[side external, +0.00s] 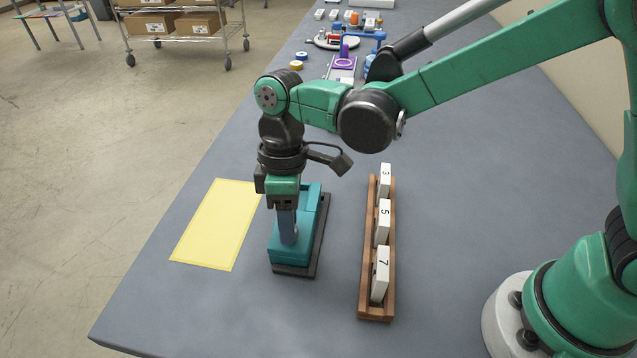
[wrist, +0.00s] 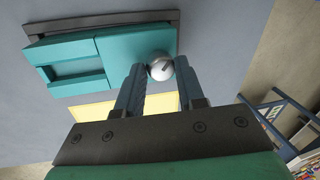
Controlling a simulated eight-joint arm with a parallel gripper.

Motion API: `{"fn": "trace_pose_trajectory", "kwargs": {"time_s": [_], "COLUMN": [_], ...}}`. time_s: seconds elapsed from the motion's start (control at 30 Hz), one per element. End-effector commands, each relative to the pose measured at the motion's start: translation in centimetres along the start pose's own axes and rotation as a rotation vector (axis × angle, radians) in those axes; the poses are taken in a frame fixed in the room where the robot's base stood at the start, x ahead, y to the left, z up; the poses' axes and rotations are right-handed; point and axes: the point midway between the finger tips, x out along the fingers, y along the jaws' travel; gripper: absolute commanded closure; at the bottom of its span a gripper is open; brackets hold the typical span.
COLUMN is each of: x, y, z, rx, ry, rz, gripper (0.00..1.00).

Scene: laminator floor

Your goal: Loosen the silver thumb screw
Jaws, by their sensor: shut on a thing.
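The silver thumb screw (wrist: 160,67) shows in the wrist view as a round knob with a dark slot, at the edge of a teal block (wrist: 125,45). My gripper (wrist: 158,75) has its two fingers on either side of the screw and is shut on it. In the side view my gripper (side external: 288,238) points straight down over the near part of the teal block (side external: 311,204), which sits on a dark base (side external: 297,270). The screw is hidden behind the fingers there. A recessed panel (wrist: 77,68) shows on the block's other part in the wrist view.
A yellow sheet (side external: 216,224) lies left of the block. A wooden rack (side external: 376,312) with white tiles marked 3, 5 and 7 stands to the right. Several small coloured parts (side external: 343,62) lie at the far end of the grey table (side external: 457,215). The front of the table is clear.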

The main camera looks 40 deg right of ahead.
Motion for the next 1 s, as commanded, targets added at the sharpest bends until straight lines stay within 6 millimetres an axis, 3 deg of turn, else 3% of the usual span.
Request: {"fn": "trace_pose_trajectory", "kwargs": {"time_s": [0.5,1.0], "x": [0.0,0.01], "y": [-0.07,-0.13], "z": [-0.25,-0.32], "rx": [-0.437,-0.619], "ry": [-0.092,-0.129], "rz": [0.0,0.0], "gripper": [1.0,1.0]}}
